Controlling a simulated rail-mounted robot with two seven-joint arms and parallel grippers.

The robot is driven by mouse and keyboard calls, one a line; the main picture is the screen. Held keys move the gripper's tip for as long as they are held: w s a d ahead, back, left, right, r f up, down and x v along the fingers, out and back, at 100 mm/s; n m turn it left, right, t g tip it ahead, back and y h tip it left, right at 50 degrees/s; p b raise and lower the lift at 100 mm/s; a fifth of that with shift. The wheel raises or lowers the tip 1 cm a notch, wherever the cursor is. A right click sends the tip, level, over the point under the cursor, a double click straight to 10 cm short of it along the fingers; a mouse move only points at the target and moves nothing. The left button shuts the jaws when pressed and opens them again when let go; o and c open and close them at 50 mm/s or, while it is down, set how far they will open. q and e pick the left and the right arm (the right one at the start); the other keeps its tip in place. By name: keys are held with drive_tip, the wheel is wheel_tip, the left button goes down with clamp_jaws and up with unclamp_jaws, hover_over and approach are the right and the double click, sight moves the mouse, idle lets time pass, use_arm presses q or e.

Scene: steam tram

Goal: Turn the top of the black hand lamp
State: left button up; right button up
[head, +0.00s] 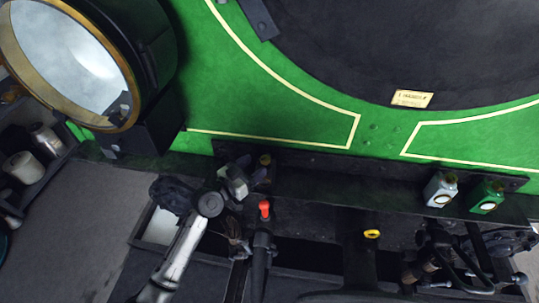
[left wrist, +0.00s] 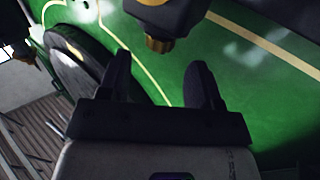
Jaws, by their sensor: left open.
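The black hand lamp (head: 265,161) stands on the dark ledge at the front of the green tram, partly hidden behind my left gripper in the head view. Its brass-coloured top shows there. In the left wrist view, the black lamp (left wrist: 168,16) comes in from the upper edge with its brass top (left wrist: 158,45) towards my fingers. My left gripper (head: 252,173) is close beside the lamp. In the left wrist view its two dark fingers (left wrist: 161,72) are spread with nothing between them, and the brass top lies beyond the tips. I see no contact. My right gripper is not in view.
A white hand lamp (head: 441,190) and a green hand lamp (head: 487,197) stand farther right on the ledge. A large round headlamp (head: 75,60) is at the upper left. A red-topped fitting (head: 265,208) rises just below my gripper. Dark hoses fill the lower right.

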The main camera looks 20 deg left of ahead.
sight(271, 164)
use_arm(q)
drive_tip(key=x, duration=0.5)
drive_tip(key=shift+w+d, duration=0.15)
drive_tip(key=shift+w, duration=0.05)
drive_tip(key=shift+x, duration=0.85)
drive_tip(key=c, duration=0.9)
drive_tip(key=shift+f+b, duration=0.15)
drive_tip(key=shift+b, duration=0.5)
drive_tip(key=shift+c, duration=0.2)
drive_tip(key=m+g+h+b, duration=0.2)
drive_tip(key=b, duration=0.4)
drive_tip(key=m+g+h+b, duration=0.2)
drive_tip(key=h+b, duration=0.1)
drive_tip(key=b, duration=0.4)
drive_tip(key=m+g+h+b, duration=0.2)
drive_tip(key=b, duration=0.5)
drive_tip(key=shift+s+d+f+m+g+h, duration=0.1)
drive_tip(key=shift+s+d+m+g+h, duration=0.2)
drive_tip(key=shift+s+d+g, duration=0.1)
drive_tip(key=shift+s+m+g+h+b, duration=0.1)
drive_tip(key=shift+m+g+h+b, duration=0.6)
drive_tip(key=shift+g+b, duration=0.4)
drive_tip(key=shift+r, duration=0.25)
